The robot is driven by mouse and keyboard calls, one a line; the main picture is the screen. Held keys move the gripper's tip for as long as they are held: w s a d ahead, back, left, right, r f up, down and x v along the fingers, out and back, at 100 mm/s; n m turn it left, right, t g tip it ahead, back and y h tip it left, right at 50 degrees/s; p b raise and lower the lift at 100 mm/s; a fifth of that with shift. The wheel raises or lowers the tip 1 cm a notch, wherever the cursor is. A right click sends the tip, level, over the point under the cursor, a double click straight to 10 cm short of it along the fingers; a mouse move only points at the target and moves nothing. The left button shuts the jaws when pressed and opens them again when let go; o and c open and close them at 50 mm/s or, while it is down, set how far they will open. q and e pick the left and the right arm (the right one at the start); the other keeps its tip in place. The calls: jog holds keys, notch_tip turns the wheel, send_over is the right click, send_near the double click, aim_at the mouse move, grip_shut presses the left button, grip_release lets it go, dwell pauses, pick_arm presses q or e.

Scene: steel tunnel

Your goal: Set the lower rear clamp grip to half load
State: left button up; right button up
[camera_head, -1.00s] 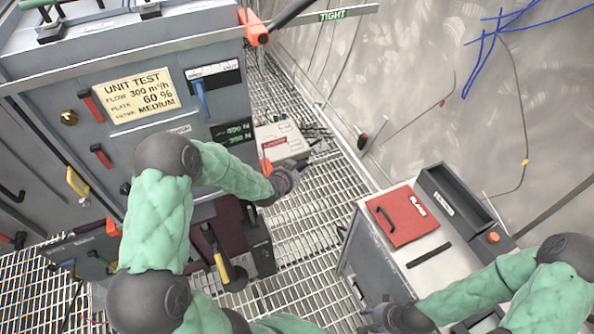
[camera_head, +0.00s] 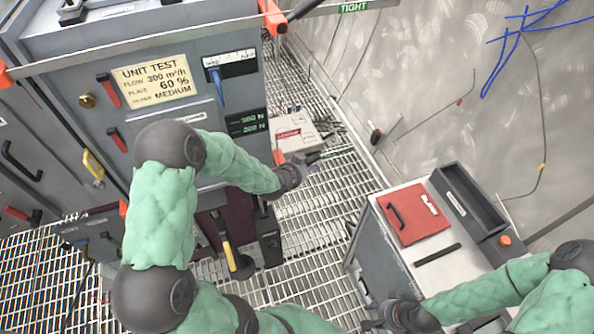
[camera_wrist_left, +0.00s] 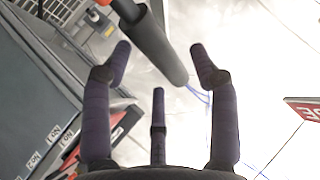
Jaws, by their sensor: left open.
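My left gripper (camera_head: 313,160) is beside the front cabinet's right edge, at the lower orange clamp part (camera_head: 278,157). Its open fingers show in the left wrist view (camera_wrist_left: 160,75). A dark cylindrical clamp grip (camera_wrist_left: 160,45) comes down between and beyond the finger tips there; I cannot tell whether they touch it. In the head view this grip is mostly hidden by my left arm. A green two-line load display in N (camera_head: 247,122) is on the cabinet; its digits are blurred. My right gripper (camera_head: 376,318) is low near the cart; its fingers are unclear.
The grey cabinet (camera_head: 60,75) carries a UNIT TEST placard (camera_head: 155,82) and an upper orange clamp (camera_head: 271,16). A "TIGHT" label (camera_head: 354,6) is at the top. A cart (camera_head: 445,260) with a red panel (camera_head: 413,214) stands right. Grating floor (camera_head: 320,220) lies between.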

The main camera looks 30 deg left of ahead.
pick_arm(q)
jog(key=v, duration=0.9)
jog(key=shift+s, duration=0.15)
jog(key=s+d+f+n+g+h, duration=0.2)
jog(key=s+d+f+n+g, duration=0.2)
jog(key=s+d+f, duration=0.5)
jog(key=s+d+f+n+g+h, duration=0.1)
jog(key=s+d+f+n+g, duration=0.4)
jog(key=f, duration=1)
jog(key=s+d+g, duration=0.2)
jog(key=s+d, duration=0.2)
jog(key=d, duration=0.1)
jog(key=shift+d+f+n+h+p, duration=0.2)
jog(key=shift+f+n+h+p, duration=0.1)
jog(key=shift+f+h+p, duration=0.1)
